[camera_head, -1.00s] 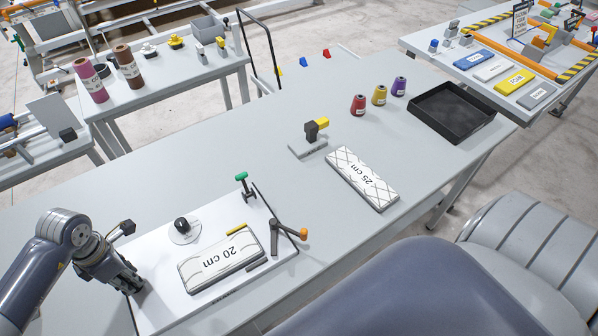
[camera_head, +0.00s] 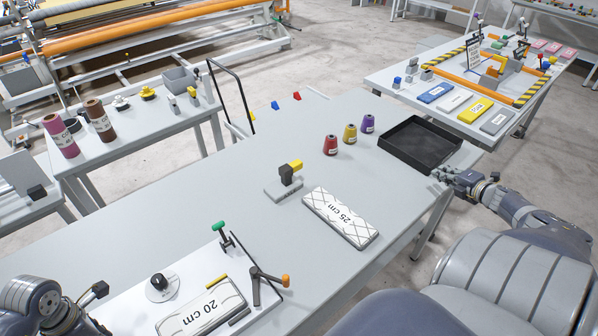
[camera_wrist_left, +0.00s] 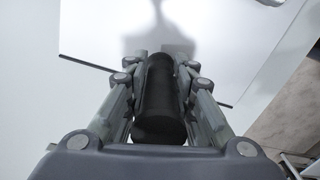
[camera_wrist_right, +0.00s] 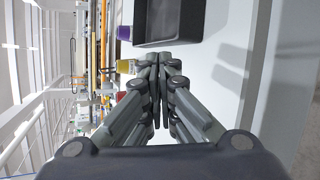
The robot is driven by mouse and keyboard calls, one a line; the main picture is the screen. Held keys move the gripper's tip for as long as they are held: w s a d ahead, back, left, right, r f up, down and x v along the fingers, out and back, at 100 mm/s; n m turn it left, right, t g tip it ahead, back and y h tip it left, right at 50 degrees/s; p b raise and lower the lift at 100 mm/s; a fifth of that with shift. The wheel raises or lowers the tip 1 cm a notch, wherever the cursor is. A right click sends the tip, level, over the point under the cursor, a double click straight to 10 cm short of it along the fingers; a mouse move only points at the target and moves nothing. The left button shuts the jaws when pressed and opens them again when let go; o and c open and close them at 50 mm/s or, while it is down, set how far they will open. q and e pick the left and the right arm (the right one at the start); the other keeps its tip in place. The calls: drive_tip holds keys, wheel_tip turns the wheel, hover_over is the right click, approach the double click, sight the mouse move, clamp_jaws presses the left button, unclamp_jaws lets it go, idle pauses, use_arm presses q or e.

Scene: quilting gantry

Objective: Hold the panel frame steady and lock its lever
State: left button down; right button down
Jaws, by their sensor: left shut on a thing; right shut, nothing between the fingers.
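The white panel (camera_head: 130,306) lies at the table's front left, partly cut off by the picture edge. On it are a lever with an orange knob (camera_head: 267,280), a green-topped post (camera_head: 222,236), a black round knob (camera_head: 158,283) and a white block marked "20 cm" (camera_head: 203,312). My left gripper (camera_wrist_left: 160,75) is shut on a black cylindrical handle (camera_wrist_left: 160,105) over the white panel; in the head view its fingers are mostly cut off. My right gripper (camera_head: 440,175) is shut and empty near the black tray's right end; it also shows in the right wrist view (camera_wrist_right: 160,62).
The black tray (camera_head: 385,139) stands at the table's far right. Red (camera_head: 330,146), yellow (camera_head: 350,135) and purple (camera_head: 368,124) spools stand beside it. A block marked "25 cm" (camera_head: 340,217) and a grey stand (camera_head: 284,190) occupy mid-table. The table (camera_head: 190,205) is clear left of them.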

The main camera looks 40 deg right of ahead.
drive_tip(key=w+a+r+n+y, duration=0.2)
drive_tip(key=w+a+n+y, duration=0.5)
drive_tip(key=a, duration=0.5)
drive_tip(key=w+a+r+n+y, duration=0.2)
drive_tip(key=w+a+n+y, duration=0.3)
drive_tip(key=w+a+n, duration=0.6)
drive_tip(key=s+a+r+n+g+y, duration=0.1)
drive_tip(key=s+a+n+g, duration=0.5)
drive_tip(key=a+n, duration=0.5)
drive_tip(key=s+a+r+n+g+y, duration=0.1)
drive_tip(key=s+a+n+g, duration=0.3)
drive_tip(key=a+n+g, duration=0.6)
drive_tip(key=shift+n+t, duration=0.4)
drive_tip(key=shift+t, duration=0.3)
drive_tip(key=x, duration=1)
drive_tip(key=shift+w+a, duration=0.2)
drive_tip(key=shift+w, duration=0.05)
drive_tip(key=shift+s+a+r, duration=0.1)
drive_tip(key=shift+s+a, duration=0.05)
drive_tip(key=shift+a, duration=0.4)
drive_tip(key=shift+s+a+r, duration=0.1)
drive_tip(key=shift+a, duration=0.45)
drive_tip(key=shift+s+a, duration=0.15)
drive_tip(key=shift+a, duration=0.55)
drive_tip(key=shift+s+f, duration=0.1)
drive_tip(key=shift+s+a+m+t, duration=0.2)
drive_tip(key=shift+m+t, duration=0.3)
drive_tip(key=shift+m, duration=0.2)
